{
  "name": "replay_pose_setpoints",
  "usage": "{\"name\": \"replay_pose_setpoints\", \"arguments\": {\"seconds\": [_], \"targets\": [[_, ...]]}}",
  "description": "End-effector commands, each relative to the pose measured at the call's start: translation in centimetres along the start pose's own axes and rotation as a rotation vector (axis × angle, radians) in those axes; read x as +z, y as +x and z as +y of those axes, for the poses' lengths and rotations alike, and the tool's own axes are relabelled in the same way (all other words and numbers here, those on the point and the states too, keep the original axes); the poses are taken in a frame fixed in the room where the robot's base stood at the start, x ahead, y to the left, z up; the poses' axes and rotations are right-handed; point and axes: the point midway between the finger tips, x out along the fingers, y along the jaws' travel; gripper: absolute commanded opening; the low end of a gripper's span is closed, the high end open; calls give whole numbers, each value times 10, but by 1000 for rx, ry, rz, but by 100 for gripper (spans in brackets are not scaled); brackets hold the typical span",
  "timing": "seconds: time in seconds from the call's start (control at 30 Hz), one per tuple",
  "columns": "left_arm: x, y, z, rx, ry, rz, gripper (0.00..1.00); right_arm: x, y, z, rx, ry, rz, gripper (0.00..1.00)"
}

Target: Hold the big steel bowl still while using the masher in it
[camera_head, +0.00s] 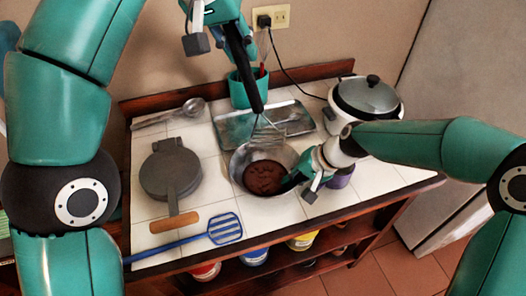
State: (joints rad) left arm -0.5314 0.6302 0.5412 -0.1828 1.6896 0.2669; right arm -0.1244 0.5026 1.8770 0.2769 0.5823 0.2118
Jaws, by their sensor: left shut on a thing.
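The big steel bowl (283,152) stands on the white tiled counter, with a dark brown mass (264,177) in it. The masher (245,70) has a long black handle and a wire head. My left gripper (222,38), at the top of the view, is shut on its handle. The masher hangs tilted, its wire head over the bowl's back rim; whether it touches the bowl is unclear. My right gripper (301,186) is at the bowl's right rim, with one dark fingertip over the inside. Whether it is closed on the rim cannot be told.
A waffle iron (170,175) and a blue slotted turner (225,229) lie left of the bowl. A metal tray (290,121) and a green utensil pot (240,92) are behind it. A rice cooker (366,96) stands back right, and a ladle (193,107) back left. Jars fill the shelf below.

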Motion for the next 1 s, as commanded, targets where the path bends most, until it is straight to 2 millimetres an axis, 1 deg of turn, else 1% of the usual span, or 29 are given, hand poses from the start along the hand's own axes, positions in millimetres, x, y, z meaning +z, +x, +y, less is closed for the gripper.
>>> {"name": "replay_pose_setpoints", "arguments": {"seconds": [0.17, 0.3, 0.5, 0.63, 0.73, 1.0], "targets": [[-3, 1, 1, 4, -2, 15, 0, 0, 0, 0, 1, 1, -1, 0], [-6, 17, 4, 4, 5, 21, 0, 0, 0, 0, 0, 1, -1, 0], [2, 34, -1, -2, 9, 10, 0, 0, 0, 0, 0, 1, -1, 0], [10, 36, -7, -8, 7, -4, 0, 0, 0, 0, 0, 1, -1, 0], [10, 34, -10, -7, 3, 2, 0, 0, 0, 0, 1, 1, -1, 0], [18, 50, -15, -8, 2, 0, 0, 0, 0, 0, 1, 1, -1, 0]]}}
